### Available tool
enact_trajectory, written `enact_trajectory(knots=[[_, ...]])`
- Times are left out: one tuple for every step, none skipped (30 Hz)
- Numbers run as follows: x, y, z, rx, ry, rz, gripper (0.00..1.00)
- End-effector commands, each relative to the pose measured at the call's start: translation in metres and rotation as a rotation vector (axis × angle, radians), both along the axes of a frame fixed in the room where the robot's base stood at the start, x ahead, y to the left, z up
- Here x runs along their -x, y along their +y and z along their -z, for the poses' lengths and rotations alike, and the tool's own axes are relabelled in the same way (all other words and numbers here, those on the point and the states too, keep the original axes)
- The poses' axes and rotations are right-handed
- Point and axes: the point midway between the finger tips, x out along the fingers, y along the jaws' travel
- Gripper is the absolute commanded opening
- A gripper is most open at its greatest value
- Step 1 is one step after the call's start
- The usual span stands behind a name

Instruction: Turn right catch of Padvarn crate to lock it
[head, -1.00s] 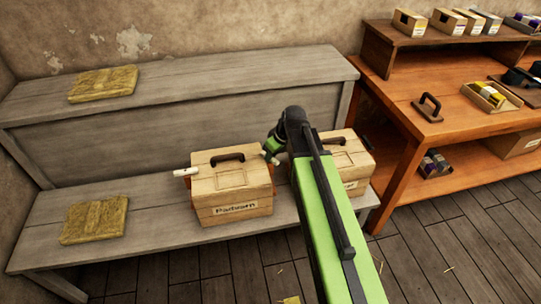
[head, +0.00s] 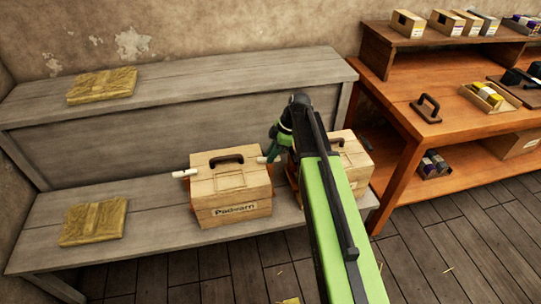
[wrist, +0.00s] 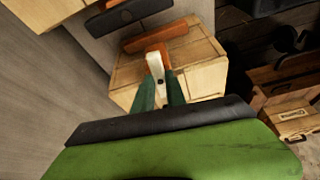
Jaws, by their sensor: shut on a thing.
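The Padvarn crate (head: 232,205), pale wood with a dark top handle (head: 226,159) and a name label, stands on the lower grey bench. Its left catch (head: 181,173) is a white lever sticking out to the left. My gripper (head: 272,152) is at the crate's upper right side. In the wrist view, the green fingers (wrist: 160,93) are shut on a white lever with an orange mount (wrist: 156,42), the right catch (wrist: 157,68). In the head view most of this catch is hidden by my gripper; only a pale bit shows.
A second wooden crate (head: 352,160) stands close on the right, partly behind my arm. Yellow pads (head: 93,223) lie on the bench's two levels. An orange workbench (head: 410,120) with boxes stands at the right.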

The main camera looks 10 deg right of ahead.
Motion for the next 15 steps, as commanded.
enact_trajectory(knots=[[-0.0011, -0.0007, 0.0001, 0.002, 0.001, -0.023, 0.00], [-0.0011, -0.0008, 0.0002, 0.002, 0.002, -0.038, 0.00], [-0.0010, -0.0008, 0.0002, 0.002, 0.002, -0.055, 0.00], [-0.0010, -0.0008, 0.0002, 0.002, 0.002, -0.066, 0.00], [-0.0011, -0.0008, 0.0002, 0.002, 0.002, -0.077, 0.00], [-0.0012, -0.0009, 0.0002, 0.002, 0.002, -0.090, 0.00], [-0.0012, -0.0009, 0.0002, 0.002, 0.001, -0.098, 0.00], [-0.0012, -0.0009, 0.0002, 0.002, 0.001, -0.105, 0.00], [-0.0011, -0.0009, 0.0002, 0.003, 0.001, -0.114, 0.00], [-0.0011, -0.0010, 0.0003, 0.003, 0.002, -0.120, 0.00], [-0.0010, -0.0010, 0.0003, 0.003, 0.001, -0.123, 0.00], [-0.0010, -0.0010, 0.0003, 0.003, 0.002, -0.127, 0.00], [-0.0009, -0.0011, 0.0003, 0.003, 0.001, -0.130, 0.00], [-0.0009, -0.0011, 0.0003, 0.003, 0.002, -0.133, 0.00], [-0.0008, -0.0011, 0.0003, 0.003, 0.002, -0.135, 0.00]])
